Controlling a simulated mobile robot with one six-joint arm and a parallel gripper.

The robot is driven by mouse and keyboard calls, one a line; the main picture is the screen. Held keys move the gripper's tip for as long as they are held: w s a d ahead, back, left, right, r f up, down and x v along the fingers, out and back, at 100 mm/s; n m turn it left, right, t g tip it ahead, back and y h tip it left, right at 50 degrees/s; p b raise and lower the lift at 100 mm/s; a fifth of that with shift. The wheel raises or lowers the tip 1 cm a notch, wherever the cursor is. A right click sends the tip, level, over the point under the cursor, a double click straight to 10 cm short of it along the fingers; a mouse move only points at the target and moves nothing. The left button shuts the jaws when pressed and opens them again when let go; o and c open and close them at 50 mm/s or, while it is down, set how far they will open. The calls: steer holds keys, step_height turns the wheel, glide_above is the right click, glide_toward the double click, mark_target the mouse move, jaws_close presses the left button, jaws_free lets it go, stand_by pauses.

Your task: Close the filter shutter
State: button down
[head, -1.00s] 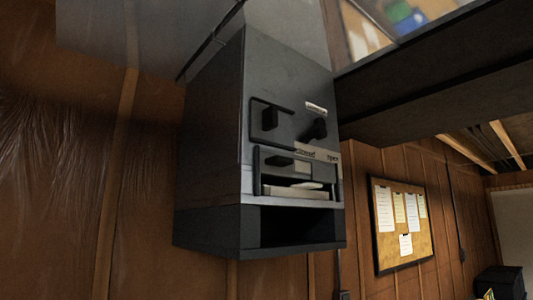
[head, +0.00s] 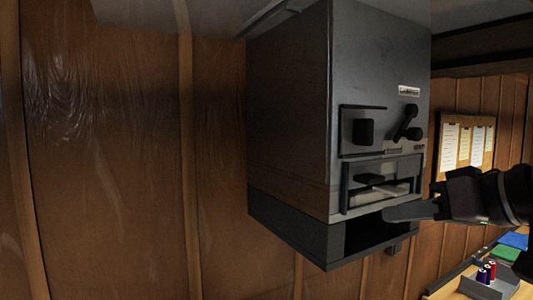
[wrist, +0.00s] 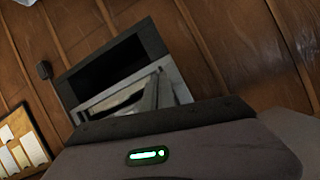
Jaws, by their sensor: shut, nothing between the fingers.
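A dark grey box unit (head: 290,95) hangs on the wood-panelled wall. Its front has a square panel with a black block handle (head: 363,131), and a black lever (head: 406,122) to the right. Below is a framed opening (head: 346,185) with a dark handle bar and pale pieces inside; which part is the filter shutter is not clear. My gripper (head: 388,214) is shut and empty, its tip at the unit's lower front, overlapping the dark bottom recess; contact cannot be told. The wrist view shows the tilted frame (wrist: 172,85) beyond my gripper, which hides part of it.
A pinboard (head: 466,143) with papers hangs on the wall to the right. The wall left of the unit is clear.

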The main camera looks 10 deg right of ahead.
steer(key=s+d+r+n+t+p, duration=0.1)
steer(key=d+r+n+t+p, duration=0.3)
steer(key=r, duration=0.9)
steer(key=m+g+p, duration=0.1)
steer(key=g+p, duration=0.1)
glide_toward(360, 170)
steer(key=w+r, duration=0.1)
steer(key=w+a+r, duration=0.1)
steer(key=w+r, duration=0.1)
steer(key=w, duration=0.1)
steer(key=shift+w+a+r, duration=0.1)
steer(key=shift+a+r, duration=0.1)
steer(key=shift+a, duration=0.15)
step_height(360, 170, down, 4)
steer(key=shift+w+r, duration=0.1)
steer(key=shift+r, duration=0.05)
steer(key=shift+f, duration=0.3)
steer(key=shift+d, duration=0.1)
